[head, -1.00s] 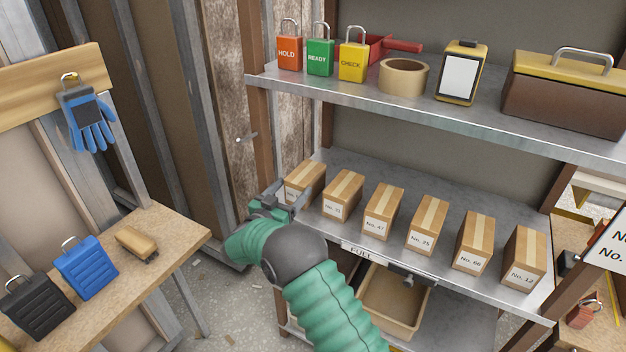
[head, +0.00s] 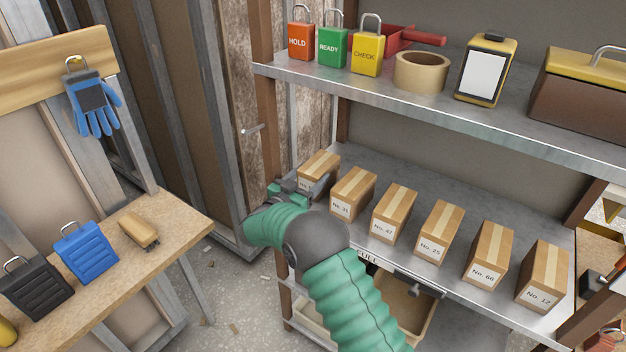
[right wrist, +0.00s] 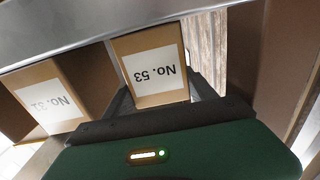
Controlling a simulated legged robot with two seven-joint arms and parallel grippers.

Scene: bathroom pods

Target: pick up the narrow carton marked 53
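The narrow carton marked 53 (head: 321,165) is brown with a pale tape strip and stands at the left end of the row on the lower shelf. Its label "No. 53" shows upside down in the right wrist view (right wrist: 154,73). My right gripper (head: 294,190) is at the front of this carton, partly hiding its label in the head view. In the right wrist view my right gripper's fingers (right wrist: 164,94) are spread, one toward each side of the carton. I cannot tell whether they touch it. My left gripper is not in view.
The carton marked 31 (head: 353,192) stands close beside it, with several more cartons to the right. The upper shelf (head: 430,97) overhangs, holding padlocks, tape and a toolbox (head: 580,92). A wooden post and wall lie left. A bench (head: 150,255) stands at lower left.

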